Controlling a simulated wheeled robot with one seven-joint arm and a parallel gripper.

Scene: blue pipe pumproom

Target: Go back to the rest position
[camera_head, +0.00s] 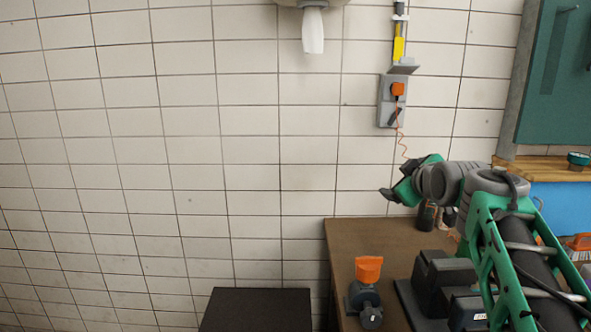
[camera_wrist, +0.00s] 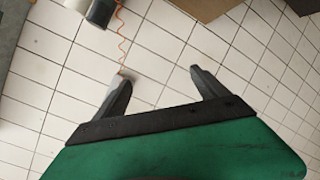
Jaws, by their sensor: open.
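My gripper (camera_head: 392,194) is at the end of my green and grey arm, above the back of the brown bench in the head view. It points left, in front of the white tiled wall. In the wrist view my gripper (camera_wrist: 157,74) shows two dark fingers spread well apart. Nothing is between them but the tiled wall behind. My arm hides part of the bench's right side.
The brown bench (camera_head: 345,245) carries an orange-topped valve-like object (camera_head: 368,270) and a dark machine (camera_head: 440,277). A dark box (camera_head: 257,310) stands left of it. A wall socket (camera_head: 391,101) with an orange cord is above my gripper. A teal cabinet (camera_head: 555,80) hangs right. The left side is clear.

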